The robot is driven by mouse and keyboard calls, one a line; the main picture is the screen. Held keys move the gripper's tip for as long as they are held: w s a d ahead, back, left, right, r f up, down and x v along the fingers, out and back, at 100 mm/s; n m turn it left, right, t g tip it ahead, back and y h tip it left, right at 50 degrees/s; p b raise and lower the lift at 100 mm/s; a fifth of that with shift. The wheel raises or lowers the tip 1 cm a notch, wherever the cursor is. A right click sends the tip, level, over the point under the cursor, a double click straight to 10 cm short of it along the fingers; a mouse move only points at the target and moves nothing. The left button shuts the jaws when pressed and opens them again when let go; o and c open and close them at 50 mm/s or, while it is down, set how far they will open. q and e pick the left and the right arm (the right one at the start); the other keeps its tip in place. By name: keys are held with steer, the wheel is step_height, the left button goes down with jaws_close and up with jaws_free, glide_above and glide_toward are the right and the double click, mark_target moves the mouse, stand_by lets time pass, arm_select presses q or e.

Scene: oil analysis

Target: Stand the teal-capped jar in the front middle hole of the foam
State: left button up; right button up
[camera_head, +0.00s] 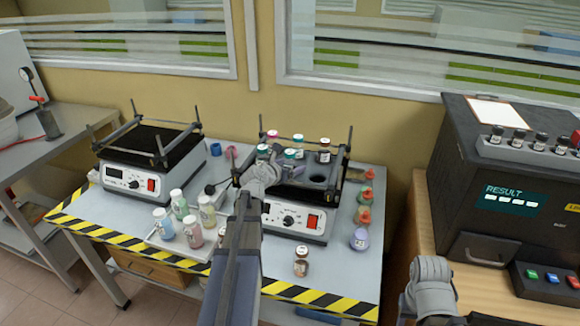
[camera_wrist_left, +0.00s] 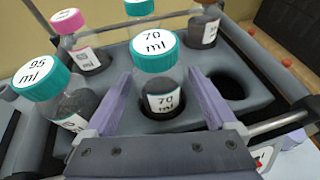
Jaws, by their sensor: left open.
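The teal-capped jar (camera_wrist_left: 160,85), labelled 70 ml and with dark contents, stands upright in the front middle hole of the grey foam (camera_wrist_left: 262,113). It also shows in the head view (camera_head: 290,154). My left gripper (camera_head: 279,165) is open, with its two purple-grey fingers (camera_wrist_left: 160,100) on either side of this jar. I cannot tell whether the fingers touch the glass. Another teal-capped jar (camera_wrist_left: 45,82), labelled 95 ml, is in the hole to the left. The front right hole (camera_wrist_left: 226,86) is empty. The foot of the 70 ml jar is hidden in the foam.
Behind stand a pink-capped jar (camera_wrist_left: 75,38), another teal-capped jar (camera_wrist_left: 141,10) and a brown jar (camera_wrist_left: 203,25). Posts and bars surround the foam. Several pale bottles (camera_head: 190,231) stand on a tray left of my arm; a brown jar (camera_head: 301,262) stands in front.

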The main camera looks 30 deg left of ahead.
arm_select(q)
steer(key=shift+r, duration=0.25)
steer(key=p+v, duration=0.4)
steer(key=v, duration=0.8)
steer(key=shift+p, duration=0.4)
